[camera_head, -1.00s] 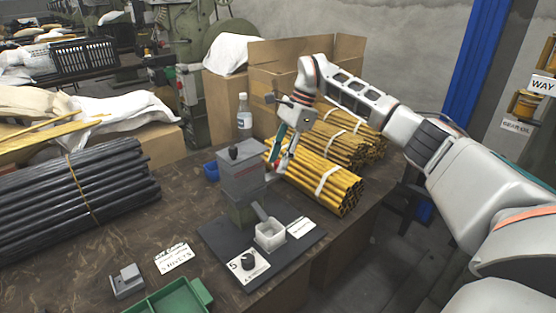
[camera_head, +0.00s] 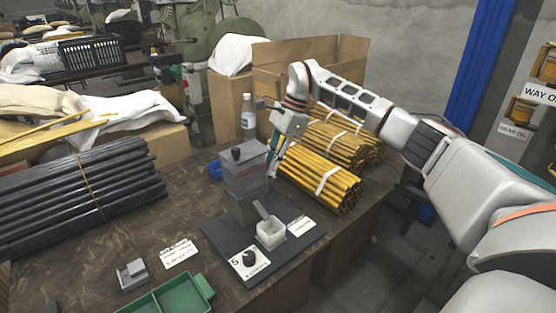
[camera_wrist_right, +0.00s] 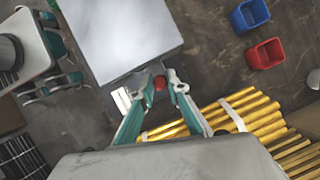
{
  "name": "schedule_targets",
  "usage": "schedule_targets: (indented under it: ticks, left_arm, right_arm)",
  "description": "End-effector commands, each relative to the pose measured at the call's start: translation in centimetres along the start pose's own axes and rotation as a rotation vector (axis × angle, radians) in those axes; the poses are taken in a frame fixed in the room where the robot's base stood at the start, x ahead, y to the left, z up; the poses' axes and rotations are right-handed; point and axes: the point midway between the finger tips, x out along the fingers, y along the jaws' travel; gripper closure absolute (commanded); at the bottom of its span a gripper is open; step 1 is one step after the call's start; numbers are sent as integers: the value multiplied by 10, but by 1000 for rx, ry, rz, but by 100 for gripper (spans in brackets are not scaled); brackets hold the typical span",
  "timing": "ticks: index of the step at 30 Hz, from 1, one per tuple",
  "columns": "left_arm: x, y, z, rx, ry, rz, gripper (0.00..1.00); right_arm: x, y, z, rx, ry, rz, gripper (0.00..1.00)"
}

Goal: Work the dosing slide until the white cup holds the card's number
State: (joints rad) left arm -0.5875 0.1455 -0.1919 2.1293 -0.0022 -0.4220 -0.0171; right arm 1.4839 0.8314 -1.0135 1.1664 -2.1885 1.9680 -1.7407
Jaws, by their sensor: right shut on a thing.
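The grey dosing unit (camera_head: 246,180) stands on a dark base plate (camera_head: 222,240), with a sloping chute above the white cup (camera_head: 270,234). The cup's contents are too small to tell. A white card (camera_head: 179,253) lies on the bench left of the plate; its small print seems to end in "RIVETS", its number unclear. My right gripper (camera_head: 274,161) is at the unit's right side. In the right wrist view my gripper (camera_wrist_right: 152,91) is shut on a red knob (camera_wrist_right: 160,83) beside the unit's grey top (camera_wrist_right: 120,35). My left gripper is out of view.
Yellow rod bundles (camera_head: 325,185) lie close right of my gripper.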

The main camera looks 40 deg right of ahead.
Motion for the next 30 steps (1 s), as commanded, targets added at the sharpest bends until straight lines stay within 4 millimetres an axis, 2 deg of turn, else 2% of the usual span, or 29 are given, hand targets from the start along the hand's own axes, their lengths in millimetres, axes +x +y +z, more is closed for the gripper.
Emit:
schedule_targets:
  ticks: [5,6,7,20,23,30]
  left_arm:
    - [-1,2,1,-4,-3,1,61]
    - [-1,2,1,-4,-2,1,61]
    - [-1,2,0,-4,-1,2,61]
    - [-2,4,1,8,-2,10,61]
    - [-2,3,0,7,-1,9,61]
    - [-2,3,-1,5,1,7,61]
  right_arm:
    - [2,2,4,-4,-8,8,100]
    - [2,2,4,-4,-8,8,74]
    - [2,2,4,-4,-8,8,67]
    - [-4,0,2,-2,-5,4,67]
    - [-17,0,2,-1,-4,2,67]
    - [-66,0,2,-2,-6,1,67]
